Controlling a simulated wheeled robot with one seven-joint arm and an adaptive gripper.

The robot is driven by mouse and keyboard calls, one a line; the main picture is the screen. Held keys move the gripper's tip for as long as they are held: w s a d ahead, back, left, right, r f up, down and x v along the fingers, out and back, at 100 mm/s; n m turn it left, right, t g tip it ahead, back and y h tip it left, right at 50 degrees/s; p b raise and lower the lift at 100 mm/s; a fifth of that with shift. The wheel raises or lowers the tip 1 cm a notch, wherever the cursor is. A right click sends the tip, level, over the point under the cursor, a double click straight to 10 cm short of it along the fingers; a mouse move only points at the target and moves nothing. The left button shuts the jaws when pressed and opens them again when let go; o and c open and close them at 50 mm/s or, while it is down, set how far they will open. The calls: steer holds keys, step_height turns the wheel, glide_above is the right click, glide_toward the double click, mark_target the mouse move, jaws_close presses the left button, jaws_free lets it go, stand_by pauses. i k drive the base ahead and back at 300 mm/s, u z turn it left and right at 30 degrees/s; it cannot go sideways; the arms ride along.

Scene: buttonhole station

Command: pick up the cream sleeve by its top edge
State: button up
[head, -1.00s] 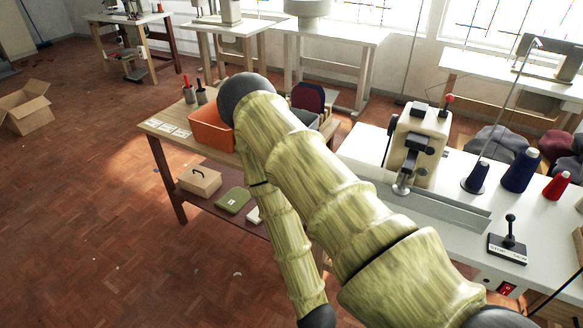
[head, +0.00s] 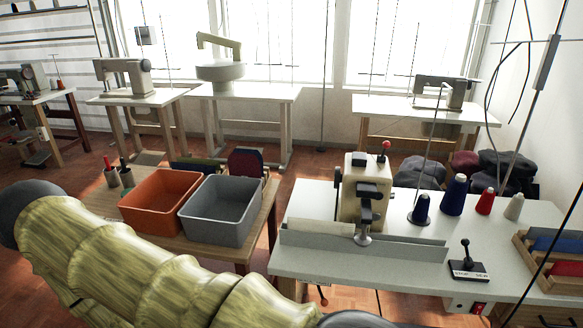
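A pale cream piece (head: 320,227), perhaps the cream sleeve, lies on the white sewing table left of the machine's foot, along the metal fence (head: 365,247). Its lower part is hidden by the fence, so I cannot tell its full shape. The cream sewing machine (head: 361,190) stands over the fence. My gripper is not in view; only my arm in its yellow-green cover shows at the lower left, apart from the cream piece in the picture.
An orange bin (head: 160,203) and a grey bin (head: 221,210) stand on a wooden table. Thread cones (head: 453,196), a lever box (head: 466,268) and a wooden rack (head: 550,275) with blue and red pieces occupy the white table's right. Floor shows between the tables.

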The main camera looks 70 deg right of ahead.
mark_target(334, 228)
steer(key=z, duration=0.05)
steer(key=i, duration=2.05)
steer(key=z, duration=2.45)
